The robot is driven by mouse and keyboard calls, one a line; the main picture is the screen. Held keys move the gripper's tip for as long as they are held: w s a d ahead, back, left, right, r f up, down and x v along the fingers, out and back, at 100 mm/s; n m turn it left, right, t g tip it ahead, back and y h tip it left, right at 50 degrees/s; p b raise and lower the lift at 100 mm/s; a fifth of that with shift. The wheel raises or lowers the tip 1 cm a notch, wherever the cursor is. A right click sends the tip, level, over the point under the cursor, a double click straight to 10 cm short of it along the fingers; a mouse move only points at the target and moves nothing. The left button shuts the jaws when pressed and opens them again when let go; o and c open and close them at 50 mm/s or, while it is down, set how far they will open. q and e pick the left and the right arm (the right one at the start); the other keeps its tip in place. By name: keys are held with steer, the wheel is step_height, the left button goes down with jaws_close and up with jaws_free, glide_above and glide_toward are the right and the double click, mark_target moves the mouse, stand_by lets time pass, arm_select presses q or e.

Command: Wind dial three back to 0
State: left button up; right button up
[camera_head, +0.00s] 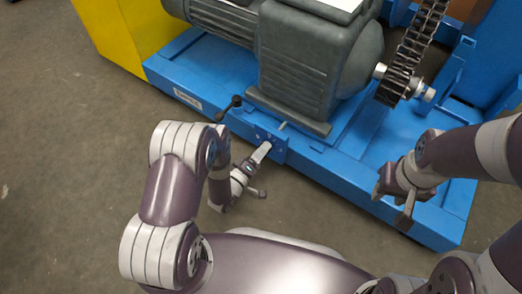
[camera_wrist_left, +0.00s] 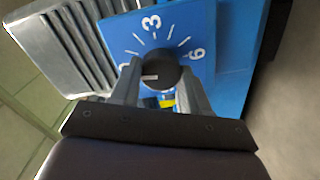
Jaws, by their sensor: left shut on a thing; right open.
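A round black dial knob (camera_wrist_left: 160,70) sits on a blue plate (camera_wrist_left: 195,20) with white tick marks and the numerals 3 and 6. Another numeral at the left is partly hidden by a finger. A short white mark on the knob points left, towards that numeral. My left gripper (camera_wrist_left: 162,78) is shut on the knob, one finger on each side. In the head view my left gripper (camera_head: 263,151) reaches the small blue plate (camera_head: 279,147) on the front of the machine base; the knob is hidden there. My right gripper (camera_head: 393,203) is open and empty over the base's right end.
A grey motor (camera_head: 305,65) stands on the blue base (camera_head: 340,185), with a chain (camera_head: 412,50) at its right. A dark-knobbed handle (camera_head: 227,108) sticks out left of the plate. A yellow block (camera_head: 118,35) stands at the left. The floor in front is clear.

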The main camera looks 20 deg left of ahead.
arm_select(q)
steer(key=shift+n, duration=0.6)
arm_select(e)
steer(key=shift+r, duration=0.1)
arm_select(q)
steer(key=o, duration=1.1)
steer(key=shift+a, duration=0.1)
steer(key=shift+c, duration=0.2)
